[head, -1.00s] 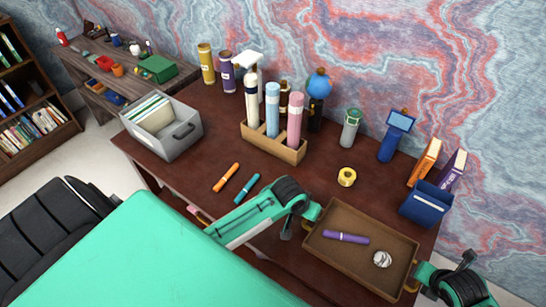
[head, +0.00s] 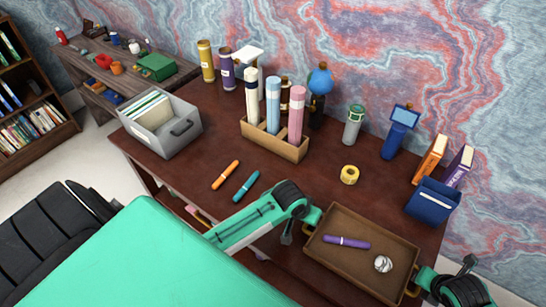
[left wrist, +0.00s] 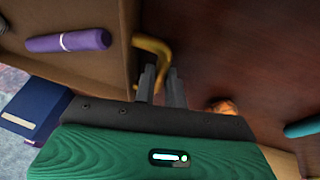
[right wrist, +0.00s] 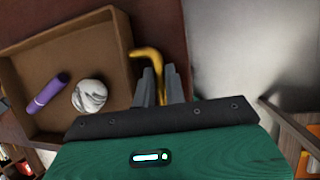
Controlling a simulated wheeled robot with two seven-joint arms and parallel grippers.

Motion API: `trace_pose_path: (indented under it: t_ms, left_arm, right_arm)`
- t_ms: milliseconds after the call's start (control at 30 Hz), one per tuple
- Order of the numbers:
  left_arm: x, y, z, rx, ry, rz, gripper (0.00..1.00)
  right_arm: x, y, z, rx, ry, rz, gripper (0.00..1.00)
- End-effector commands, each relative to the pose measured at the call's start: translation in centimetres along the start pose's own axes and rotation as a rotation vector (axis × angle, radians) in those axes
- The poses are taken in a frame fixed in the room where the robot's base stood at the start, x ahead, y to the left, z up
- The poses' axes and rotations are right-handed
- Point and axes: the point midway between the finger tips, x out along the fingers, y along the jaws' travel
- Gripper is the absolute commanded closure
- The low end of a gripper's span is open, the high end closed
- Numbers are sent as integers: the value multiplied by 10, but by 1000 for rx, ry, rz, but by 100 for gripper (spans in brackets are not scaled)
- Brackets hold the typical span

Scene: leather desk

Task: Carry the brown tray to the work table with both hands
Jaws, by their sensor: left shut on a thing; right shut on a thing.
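The brown tray (head: 370,229) is at the front right of the dark red desk in the head view. It carries a purple marker (head: 346,242) and a crumpled silvery-white ball (head: 383,264). My left gripper (head: 312,222) is shut on the tray's left brass handle, which shows in the left wrist view (left wrist: 150,47). My right gripper (head: 413,288) is shut on its right brass handle, seen in the right wrist view (right wrist: 150,56). The tray looks about level. I cannot tell how far it is above the desk.
On the desk (head: 205,145) stand a grey file box (head: 165,139), a wooden holder with tubes (head: 274,146), yellow tape (head: 349,174), orange (head: 225,175) and teal (head: 246,186) markers, and a blue box (head: 432,202). A side table (head: 100,68) is at the back left, a black chair (head: 50,237) at the left.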

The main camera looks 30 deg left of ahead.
Motion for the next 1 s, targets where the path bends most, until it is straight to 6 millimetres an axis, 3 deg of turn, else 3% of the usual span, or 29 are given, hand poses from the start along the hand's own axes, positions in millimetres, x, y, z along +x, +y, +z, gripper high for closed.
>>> trace_pose_path:
  t_ms: [133, 167, 267, 667, 1000]
  left_arm:
    - [8, -2, 3, 0, 1, -1, 100]
    - [7, -2, 3, 0, 0, -2, 84]
    - [6, -2, 3, 0, -1, -2, 66]
    - [4, -2, 2, -1, -2, -3, 66]
    - [-21, 4, -8, 0, -1, -1, 66]
  right_arm:
    - [8, -2, -3, 0, -1, -1, 100]
    - [7, -2, -2, 0, 0, -2, 84]
    - [6, -2, -2, 0, 0, -2, 66]
    - [4, -2, -2, 0, 1, -2, 66]
    - [-21, 4, 8, 0, 0, -1, 66]
